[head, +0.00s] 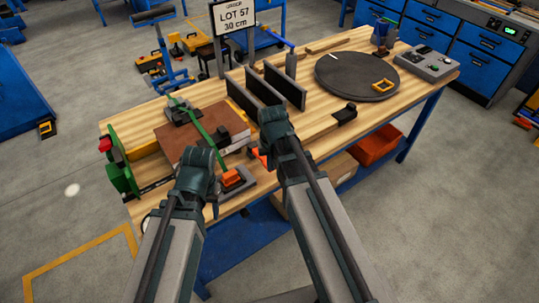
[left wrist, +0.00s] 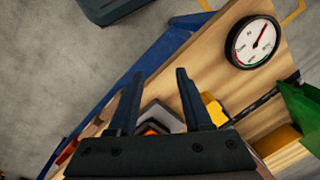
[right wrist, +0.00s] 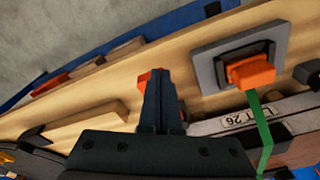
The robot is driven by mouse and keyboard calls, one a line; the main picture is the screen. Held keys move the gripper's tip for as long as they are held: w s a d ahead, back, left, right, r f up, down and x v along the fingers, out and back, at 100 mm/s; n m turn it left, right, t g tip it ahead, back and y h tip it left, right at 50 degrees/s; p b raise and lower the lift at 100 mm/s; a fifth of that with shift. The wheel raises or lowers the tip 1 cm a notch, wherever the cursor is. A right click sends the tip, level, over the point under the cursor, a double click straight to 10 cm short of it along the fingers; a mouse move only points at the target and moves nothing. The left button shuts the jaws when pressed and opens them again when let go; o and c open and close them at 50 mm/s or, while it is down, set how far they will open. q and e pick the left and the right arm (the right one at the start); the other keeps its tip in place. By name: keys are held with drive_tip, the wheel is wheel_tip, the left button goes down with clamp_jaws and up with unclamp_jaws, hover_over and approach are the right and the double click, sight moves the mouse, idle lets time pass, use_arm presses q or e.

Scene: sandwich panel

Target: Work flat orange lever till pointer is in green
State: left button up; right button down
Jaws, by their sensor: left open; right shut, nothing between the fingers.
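The orange lever (head: 232,178) sits on a black base and grey plate at the bench's front edge. In the right wrist view the lever (right wrist: 252,72) has a green strap (right wrist: 262,125) running from it. My left gripper (head: 198,185) is open just left of the lever; between its fingers (left wrist: 158,98) part of the grey plate and some orange show.
The green strap crosses a brown panel stack (head: 180,135). Black upright dividers (head: 265,90) stand behind my right gripper. A round dark turntable (head: 345,80) and a grey control box (head: 428,63) are at the right. An orange bin (head: 378,147) sits below the bench.

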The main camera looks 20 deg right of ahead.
wheel_tip(320, 180, up, 14)
drive_tip(key=s+p, duration=0.1)
drive_tip(key=p, duration=1.2)
drive_tip(key=shift+s+f+p, duration=0.15)
drive_tip(key=shift+p, duration=0.25)
drive_tip(key=shift+a, duration=0.1)
idle(0.5)
drive_tip(key=w+f+b, duration=0.3)
drive_tip(key=shift+w+d+f+b, duration=0.3)
drive_tip(key=shift+w+f+b, duration=0.05)
drive_tip(key=shift+w+b, duration=0.05)
